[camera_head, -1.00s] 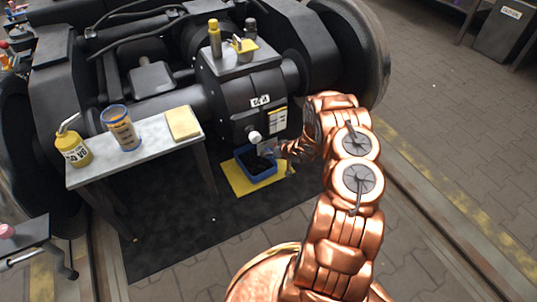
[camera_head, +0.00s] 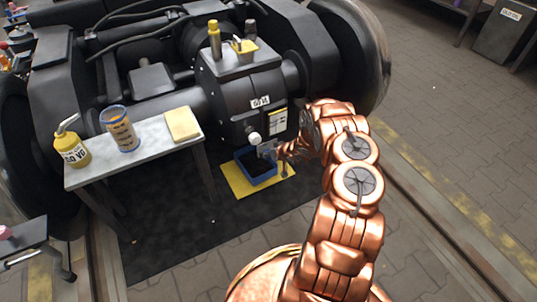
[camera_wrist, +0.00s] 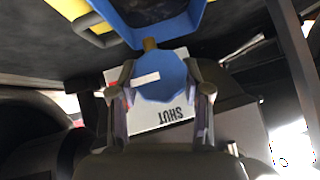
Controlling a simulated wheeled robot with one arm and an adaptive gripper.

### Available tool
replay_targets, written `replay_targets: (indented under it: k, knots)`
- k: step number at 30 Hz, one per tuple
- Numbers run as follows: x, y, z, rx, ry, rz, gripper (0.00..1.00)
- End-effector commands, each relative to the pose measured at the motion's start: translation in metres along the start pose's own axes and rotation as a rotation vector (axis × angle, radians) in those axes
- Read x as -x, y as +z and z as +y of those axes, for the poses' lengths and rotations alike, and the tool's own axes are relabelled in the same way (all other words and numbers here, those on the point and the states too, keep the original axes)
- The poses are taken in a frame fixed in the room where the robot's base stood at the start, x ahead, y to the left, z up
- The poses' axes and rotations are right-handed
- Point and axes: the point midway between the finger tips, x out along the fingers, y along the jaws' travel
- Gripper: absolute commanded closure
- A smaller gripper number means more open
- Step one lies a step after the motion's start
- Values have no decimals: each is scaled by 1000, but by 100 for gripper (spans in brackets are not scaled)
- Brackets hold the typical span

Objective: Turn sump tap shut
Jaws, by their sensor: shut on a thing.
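In the wrist view the sump tap's blue knob (camera_wrist: 165,82), with a white bar mark on its face, sits between the two fingers of my gripper (camera_wrist: 160,100). The fingers are shut on it from both sides. A brass stem (camera_wrist: 150,44) shows beside the knob. A white plate reading SHUT (camera_wrist: 168,116) lies behind it, upside down in this view; part of it is hidden by the knob and fingers. In the head view my gripper (camera_head: 270,150) is at the lower front of the dark gearbox (camera_head: 240,95), above the blue tray, and the tap itself is hard to make out.
A blue tray (camera_head: 243,170) with dark contents stands on a yellow mat (camera_head: 240,190) below the gearbox. A white round knob (camera_head: 254,137) is close to my gripper. A grey table (camera_head: 160,148) at left holds a yellow oil can (camera_head: 72,150), a tub (camera_head: 120,132) and a yellow pad (camera_head: 183,125).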

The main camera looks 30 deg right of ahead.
Motion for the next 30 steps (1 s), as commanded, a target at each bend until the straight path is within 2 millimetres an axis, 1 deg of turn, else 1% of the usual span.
replay_targets:
  k: [1,6,8,20,30]
  knots:
    - [0,0,0,0,0,1,64]
    - [0,0,0,0,0,1,82]
    - [0,0,0,0,0,1,87]
    - [-1,-1,-1,44,43,2,87]
    - [-4,3,-1,182,182,0,87]
